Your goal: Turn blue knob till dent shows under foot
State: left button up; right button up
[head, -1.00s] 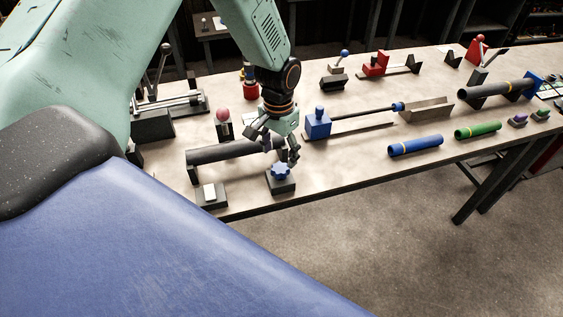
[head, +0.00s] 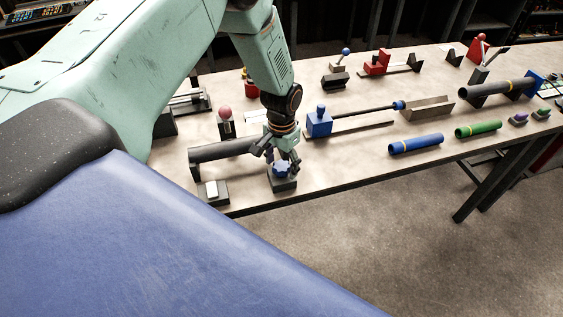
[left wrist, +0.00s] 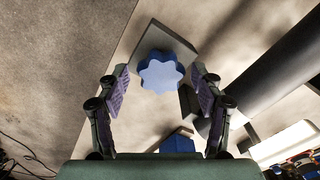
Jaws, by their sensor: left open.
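The blue knob (head: 282,169) is lobed like a star and sits on a dark block (head: 284,184) near the table's front edge. My left gripper (head: 281,160) points down just over it, fingers apart. In the left wrist view the blue knob (left wrist: 160,73) lies between the two open fingers, with a visible gap on each side. A dark grey shaft (head: 222,149) lies just left of the knob; it also shows in the left wrist view (left wrist: 275,75). I see no dent on it, and cannot make out the foot. My right gripper is not in view.
A small block with a white top (head: 211,190) stands at the front edge, left of the knob. A red-ball post (head: 225,122) stands behind the shaft. A blue block with a rod (head: 319,122) is to the right. Blue (head: 415,144) and green (head: 478,129) cylinders lie farther right.

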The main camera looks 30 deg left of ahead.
pick_arm(q)
jog(key=shift+d, duration=0.1)
jog(key=shift+c, duration=0.9)
jog(key=shift+w+a+f, duration=0.1)
jog(key=shift+a, duration=0.15)
jog(key=c, duration=0.4)
jog(key=shift+d, duration=0.15)
jog(key=c, duration=0.4)
jog(key=shift+c, duration=0.8)
jog(key=shift+m+b, duration=0.5)
jog(key=shift+m, duration=0.6)
jog(key=o, duration=1.1)
jog(key=shift+o, duration=0.2)
